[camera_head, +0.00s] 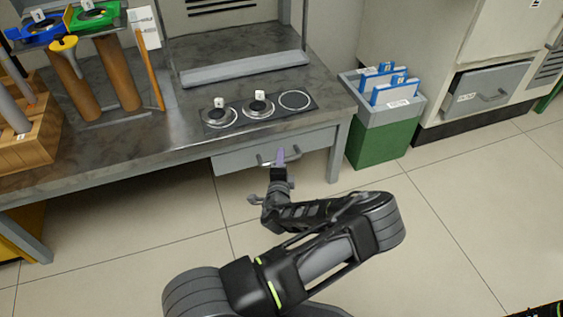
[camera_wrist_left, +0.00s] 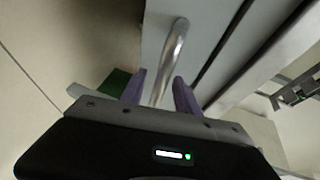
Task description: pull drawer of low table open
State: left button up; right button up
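The low table (camera_head: 100,150) has a dark stone-like top and a grey drawer (camera_head: 235,161) under its right part. The drawer front sits under the table edge and looks shut or nearly so. Its metal bar handle (camera_head: 262,159) is partly hidden by my left gripper (camera_head: 281,156). In the left wrist view the handle (camera_wrist_left: 172,58) runs between the two purple fingertips of my left gripper (camera_wrist_left: 159,92), with a gap on each side. The left gripper is open around the handle. My right gripper is not in view.
A green and grey bin (camera_head: 381,143) with blue-handled items stands right of the table. Discs (camera_head: 257,105), a wooden rack (camera_head: 30,140) and wooden rods stand on the table. The floor in front is clear.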

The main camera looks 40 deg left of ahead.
pick_arm(q)
grip_shut()
dwell(1.4)
